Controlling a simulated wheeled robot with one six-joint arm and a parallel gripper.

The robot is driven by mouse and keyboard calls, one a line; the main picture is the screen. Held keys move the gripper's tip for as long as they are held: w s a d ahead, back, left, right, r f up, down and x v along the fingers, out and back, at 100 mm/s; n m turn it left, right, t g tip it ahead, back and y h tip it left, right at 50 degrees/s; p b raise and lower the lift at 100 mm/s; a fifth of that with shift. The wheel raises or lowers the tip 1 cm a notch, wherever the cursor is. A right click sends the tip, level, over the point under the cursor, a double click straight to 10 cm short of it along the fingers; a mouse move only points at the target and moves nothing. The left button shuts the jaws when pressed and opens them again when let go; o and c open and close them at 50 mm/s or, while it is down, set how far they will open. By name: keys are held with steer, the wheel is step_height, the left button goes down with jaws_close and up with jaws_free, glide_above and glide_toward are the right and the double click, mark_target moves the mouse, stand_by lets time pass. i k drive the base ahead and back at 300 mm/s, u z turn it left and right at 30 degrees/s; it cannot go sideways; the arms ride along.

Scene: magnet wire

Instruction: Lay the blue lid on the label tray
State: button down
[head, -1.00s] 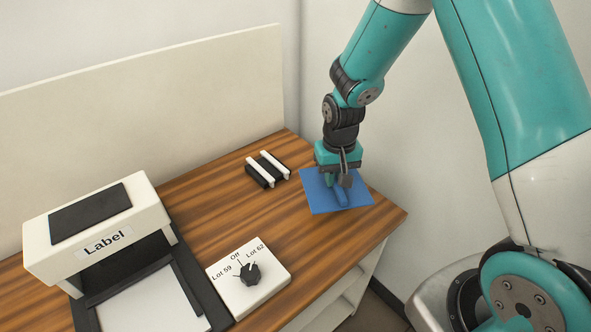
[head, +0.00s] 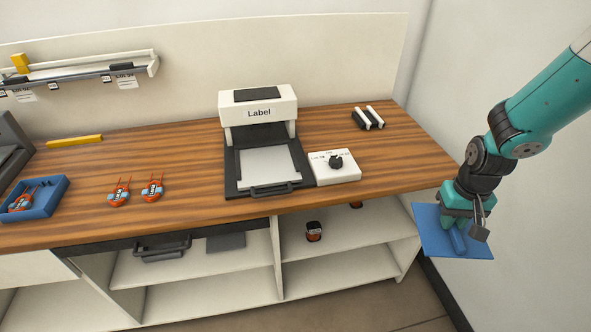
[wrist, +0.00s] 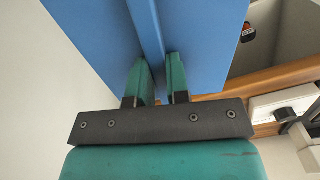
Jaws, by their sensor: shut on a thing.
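The blue lid (head: 433,236) is a flat blue plate with a raised ridge handle. My gripper (head: 463,232) is shut on that handle and holds the lid in the air, off the right end of the bench. In the wrist view the two green fingers (wrist: 161,82) pinch the ridge, and the lid (wrist: 215,40) fills the upper part. The label tray (head: 268,165) is a pale panel in a dark frame with a front handle, under the white label machine (head: 258,97) at the middle of the bench. The tray's top is bare.
A white switch box (head: 345,176) with a black knob sits right of the tray. Black-and-white blocks (head: 368,118) lie further right. Orange tools (head: 152,187) and a blue bin (head: 35,200) are on the left. Open shelves (head: 345,262) are below. A wall is at right.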

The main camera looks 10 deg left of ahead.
mark_target(261, 165)
steer(key=k, duration=0.5)
steer(key=u, duration=1.8)
steer(key=i, duration=1.4)
steer(key=z, duration=1.7)
steer(key=i, duration=0.5)
steer(key=z, duration=0.1)
